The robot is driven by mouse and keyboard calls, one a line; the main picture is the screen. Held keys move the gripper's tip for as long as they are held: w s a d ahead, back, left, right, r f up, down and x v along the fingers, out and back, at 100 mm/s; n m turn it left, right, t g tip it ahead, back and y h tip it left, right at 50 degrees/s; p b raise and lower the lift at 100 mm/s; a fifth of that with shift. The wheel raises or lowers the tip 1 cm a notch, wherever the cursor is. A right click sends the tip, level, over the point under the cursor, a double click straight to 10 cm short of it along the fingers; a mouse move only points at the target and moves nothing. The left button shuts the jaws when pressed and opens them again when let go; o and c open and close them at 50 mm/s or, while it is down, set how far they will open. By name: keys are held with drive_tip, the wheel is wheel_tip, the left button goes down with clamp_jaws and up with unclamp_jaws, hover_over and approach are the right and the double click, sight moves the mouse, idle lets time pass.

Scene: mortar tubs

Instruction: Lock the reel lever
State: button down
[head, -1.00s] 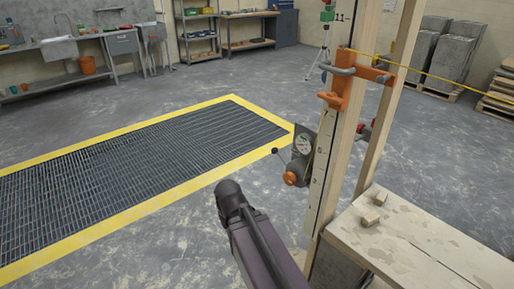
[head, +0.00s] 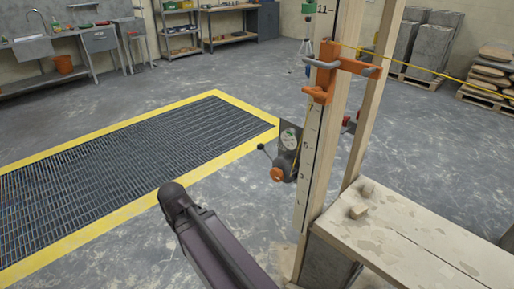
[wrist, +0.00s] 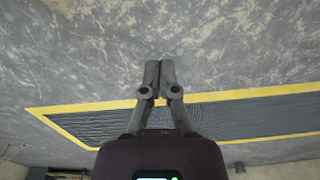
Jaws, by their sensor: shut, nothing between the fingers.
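The reel (head: 287,163) is mounted on the left side of the upright timber post, with a round pale gauge and an orange knob (head: 277,174). Its lever (head: 267,151) is a thin arm with a dark ball end, sticking out to the left. Whether it is locked cannot be told. My gripper is shut and empty in the wrist view (wrist: 160,75), over bare floor. In the head view my arm reaches up from the bottom, left of the reel and apart from it; the fingers are hidden there. The reel is not in the wrist view.
The timber post (head: 318,150) carries an orange clamp (head: 322,75) and a taut yellow line (head: 430,72). A plank bench (head: 420,240) with small wooden blocks stands at right. A yellow-edged floor grate (head: 120,170) lies left. Floor between grate and post is clear.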

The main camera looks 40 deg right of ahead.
drive_tip(key=w+d+r+t+p, duration=0.1)
drive_tip(key=w+d+r+p, duration=0.45)
drive_tip(key=d, duration=0.35)
drive_tip(key=w+d+r+t+p, duration=0.1)
drive_tip(key=w+d+r+p, duration=0.3)
drive_tip(key=w+d, duration=0.3)
drive_tip(key=d+r+t+p, duration=0.1)
drive_tip(key=d+r+p, duration=0.3)
drive_tip(key=d, duration=0.9)
drive_tip(key=w+d+r+n+t+p, duration=0.1)
drive_tip(key=d+r+p, duration=0.3)
drive_tip(key=d, duration=0.9)
drive_tip(key=shift+w+r+n+t, duration=0.3)
drive_tip(key=shift+r+t, duration=0.1)
drive_tip(key=shift+r, duration=0.45)
drive_tip(key=shift+f, duration=0.1)
